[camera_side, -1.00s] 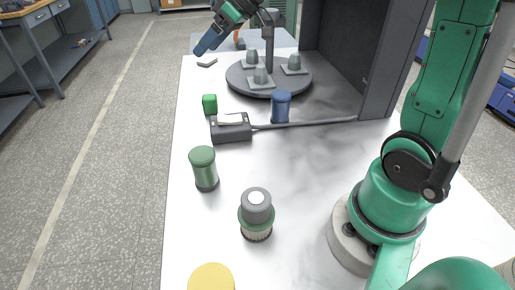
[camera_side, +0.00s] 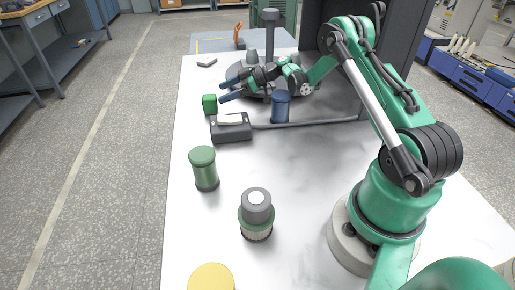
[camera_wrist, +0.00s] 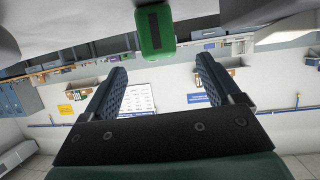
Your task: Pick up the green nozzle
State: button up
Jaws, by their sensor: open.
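The green nozzle (camera_side: 209,104) appears as a small bright green block standing on the white table, near its left edge. In the wrist view a green piece with a dark slot (camera_wrist: 155,30) shows at the top centre, beyond the fingertips; it looks like the same block. My gripper (camera_side: 225,91) is open, its two blue fingers apart and pointing left, just right of the block and a little higher in the picture. In the wrist view my gripper (camera_wrist: 160,66) has nothing between its ridged fingers. I cannot tell the exact gap to the block.
A dark grey tool (camera_side: 231,133) with a long rod lies just in front of the block. A blue cylinder (camera_side: 281,106) stands below my wrist. A green jar (camera_side: 204,168), a grey-capped jar (camera_side: 256,212) and a yellow lid (camera_side: 211,278) stand nearer. The turntable is partly hidden behind my arm.

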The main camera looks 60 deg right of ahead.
aim_at(213, 96)
jog(key=shift+x, duration=1.85)
jog(key=shift+r, duration=0.1)
grip_shut()
jog(key=shift+r, duration=0.1)
